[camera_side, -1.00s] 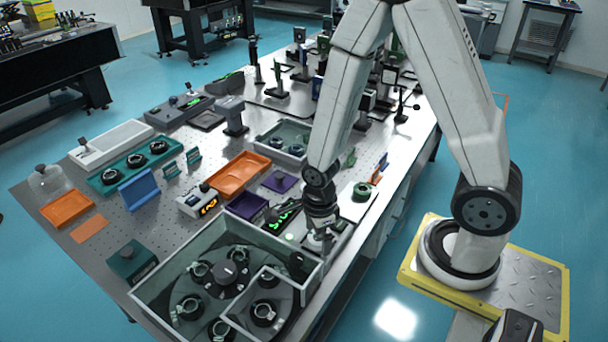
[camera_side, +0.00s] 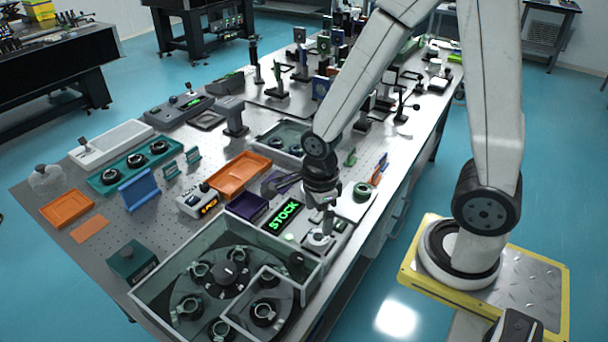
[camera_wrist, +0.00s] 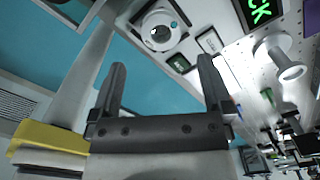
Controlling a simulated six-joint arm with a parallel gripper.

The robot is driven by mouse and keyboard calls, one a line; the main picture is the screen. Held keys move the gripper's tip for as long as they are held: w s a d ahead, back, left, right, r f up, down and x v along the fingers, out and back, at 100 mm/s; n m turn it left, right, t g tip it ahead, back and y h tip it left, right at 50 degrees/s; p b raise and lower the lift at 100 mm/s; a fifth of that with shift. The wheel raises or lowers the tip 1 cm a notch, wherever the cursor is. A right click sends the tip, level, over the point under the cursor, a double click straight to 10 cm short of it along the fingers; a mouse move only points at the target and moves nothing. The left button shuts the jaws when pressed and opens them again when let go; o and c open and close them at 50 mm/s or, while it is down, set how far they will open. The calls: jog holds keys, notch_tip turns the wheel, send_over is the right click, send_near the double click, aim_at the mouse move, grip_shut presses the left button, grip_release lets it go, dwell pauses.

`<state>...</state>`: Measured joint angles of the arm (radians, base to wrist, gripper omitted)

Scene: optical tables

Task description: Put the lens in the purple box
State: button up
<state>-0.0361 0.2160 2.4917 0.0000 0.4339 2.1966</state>
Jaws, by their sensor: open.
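The purple box (camera_side: 245,208), open-topped and dark, stands on the bench left of the green STOCK sign (camera_side: 284,215). A small round mount (camera_side: 318,240), right of and nearer than the sign, shows a lens-like disc; it is large in the wrist view (camera_wrist: 160,32), on a pale plate. I cannot tell for sure that this is the lens. My gripper (camera_wrist: 162,82) has its two dark fingers wide apart, with nothing between them. The round mount lies beyond the fingertips in the wrist view. In the side view the fingertips are hard to make out near my dark wrist joint.
A glass-walled enclosure with a black carousel (camera_side: 225,280) stands at the near end. An orange tray (camera_side: 240,174) lies beyond the purple box. Several posts and optics (camera_side: 400,105) crowd the far bench. The blue floor (camera_wrist: 150,75) shows past the bench edge.

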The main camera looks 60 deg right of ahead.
aim_at(314, 232)
jog(key=shift+r, duration=0.55)
dwell(0.4)
jog(key=n, duration=0.5)
jog(key=shift+w+d+r+n+t, duration=0.2)
jog(key=shift+r+n+t, duration=0.1)
jog(key=shift+r, duration=0.1)
jog(key=r+n, duration=0.1)
jog(key=n, duration=0.5)
jog(key=n+t, duration=0.1)
jog(key=n, duration=0.5)
jog(key=w+r+n+t, duration=0.1)
jog(key=n, duration=0.6)
jog(key=shift+w+d+r, duration=0.1)
jog(key=shift+d+r, duration=0.2)
jog(key=shift+r, duration=0.05)
